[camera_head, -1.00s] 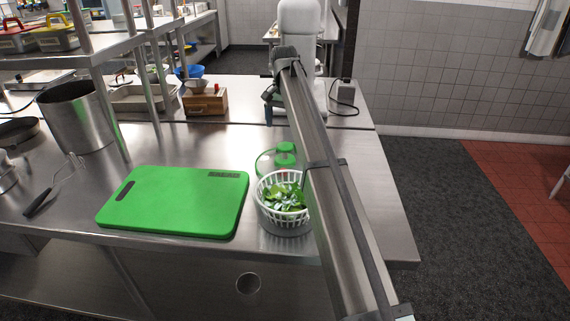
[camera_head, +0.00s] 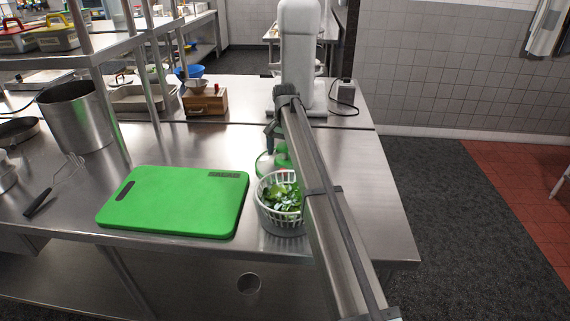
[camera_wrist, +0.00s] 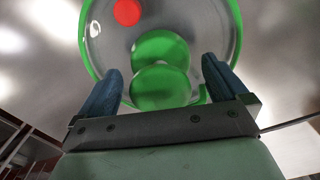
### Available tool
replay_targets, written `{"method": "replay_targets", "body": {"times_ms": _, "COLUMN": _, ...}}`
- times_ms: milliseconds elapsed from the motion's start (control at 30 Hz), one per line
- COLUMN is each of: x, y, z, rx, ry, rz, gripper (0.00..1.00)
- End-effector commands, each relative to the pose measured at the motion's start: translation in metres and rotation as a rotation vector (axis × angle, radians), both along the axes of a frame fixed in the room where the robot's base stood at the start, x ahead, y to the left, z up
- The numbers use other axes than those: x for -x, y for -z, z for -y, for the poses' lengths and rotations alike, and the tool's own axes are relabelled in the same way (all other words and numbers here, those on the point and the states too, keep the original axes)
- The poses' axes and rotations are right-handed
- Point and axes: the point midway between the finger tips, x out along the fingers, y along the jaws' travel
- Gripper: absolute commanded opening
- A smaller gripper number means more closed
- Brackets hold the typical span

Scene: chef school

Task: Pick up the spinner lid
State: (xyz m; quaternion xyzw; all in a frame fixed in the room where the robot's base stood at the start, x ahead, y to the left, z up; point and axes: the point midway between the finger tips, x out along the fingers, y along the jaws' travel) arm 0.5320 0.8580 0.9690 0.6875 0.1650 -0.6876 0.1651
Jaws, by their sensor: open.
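The spinner lid (camera_head: 265,164) is a clear disc with a green rim, lying on the steel counter just behind the salad basket. My arm partly hides it in the head view. In the wrist view the lid (camera_wrist: 200,25) fills the top middle, showing a green knob (camera_wrist: 160,86) and a red spot (camera_wrist: 127,12). My gripper (camera_wrist: 162,68) is open, its two blue fingers on either side of the green knob, with nothing held. In the head view my gripper (camera_head: 272,135) is over the lid's far side. I cannot tell whether the fingers touch the lid.
The white spinner basket (camera_head: 268,205) with green leaves stands in front of the lid, close to my arm. A green cutting board (camera_head: 175,203) lies to the left. A steel pot (camera_head: 75,117) and a wooden box (camera_head: 205,101) stand farther back. The counter (camera_head: 385,215) is bare at right.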

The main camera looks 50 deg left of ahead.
Motion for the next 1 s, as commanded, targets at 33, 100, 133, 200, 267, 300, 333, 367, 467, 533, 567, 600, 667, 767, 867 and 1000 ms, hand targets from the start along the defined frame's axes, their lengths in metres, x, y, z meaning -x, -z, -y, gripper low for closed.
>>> {"method": "replay_targets", "body": {"times_ms": 33, "x": 0.000, "y": 0.008, "z": 0.001, "rx": 0.001, "ry": 0.000, "rz": 0.000, "gripper": 1.00}}
{"method": "replay_targets", "body": {"times_ms": 100, "x": 0.000, "y": 0.015, "z": 0.001, "rx": 0.000, "ry": 0.000, "rz": 0.000, "gripper": 1.00}}
{"method": "replay_targets", "body": {"times_ms": 133, "x": 0.000, "y": 0.018, "z": 0.001, "rx": 0.000, "ry": 0.000, "rz": 0.000, "gripper": 1.00}}
{"method": "replay_targets", "body": {"times_ms": 200, "x": 0.000, "y": 0.021, "z": 0.000, "rx": -0.001, "ry": 0.000, "rz": 0.000, "gripper": 1.00}}
{"method": "replay_targets", "body": {"times_ms": 267, "x": 0.000, "y": 0.022, "z": 0.000, "rx": -0.001, "ry": 0.000, "rz": 0.000, "gripper": 1.00}}
{"method": "replay_targets", "body": {"times_ms": 300, "x": 0.000, "y": 0.022, "z": 0.000, "rx": -0.001, "ry": 0.000, "rz": 0.000, "gripper": 1.00}}
{"method": "replay_targets", "body": {"times_ms": 333, "x": 0.000, "y": 0.022, "z": 0.000, "rx": -0.001, "ry": 0.000, "rz": 0.000, "gripper": 1.00}}
{"method": "replay_targets", "body": {"times_ms": 367, "x": 0.000, "y": 0.022, "z": 0.000, "rx": -0.001, "ry": 0.000, "rz": 0.000, "gripper": 1.00}}
{"method": "replay_targets", "body": {"times_ms": 467, "x": 0.000, "y": 0.022, "z": 0.000, "rx": -0.001, "ry": 0.000, "rz": 0.000, "gripper": 0.94}}
{"method": "replay_targets", "body": {"times_ms": 533, "x": 0.000, "y": 0.021, "z": 0.000, "rx": -0.001, "ry": 0.000, "rz": 0.000, "gripper": 0.88}}
{"method": "replay_targets", "body": {"times_ms": 567, "x": 0.000, "y": 0.021, "z": 0.000, "rx": -0.001, "ry": 0.000, "rz": 0.000, "gripper": 0.85}}
{"method": "replay_targets", "body": {"times_ms": 600, "x": 0.000, "y": 0.021, "z": 0.000, "rx": -0.001, "ry": 0.000, "rz": 0.000, "gripper": 0.81}}
{"method": "replay_targets", "body": {"times_ms": 667, "x": 0.000, "y": 0.021, "z": 0.000, "rx": -0.001, "ry": 0.000, "rz": 0.000, "gripper": 0.75}}
{"method": "replay_targets", "body": {"times_ms": 767, "x": 0.000, "y": 0.021, "z": 0.000, "rx": -0.001, "ry": 0.000, "rz": 0.000, "gripper": 0.66}}
{"method": "replay_targets", "body": {"times_ms": 867, "x": 0.000, "y": 0.021, "z": 0.000, "rx": -0.001, "ry": 0.000, "rz": 0.000, "gripper": 0.56}}
{"method": "replay_targets", "body": {"times_ms": 1000, "x": 0.000, "y": 0.021, "z": 0.000, "rx": -0.001, "ry": 0.000, "rz": 0.000, "gripper": 0.43}}
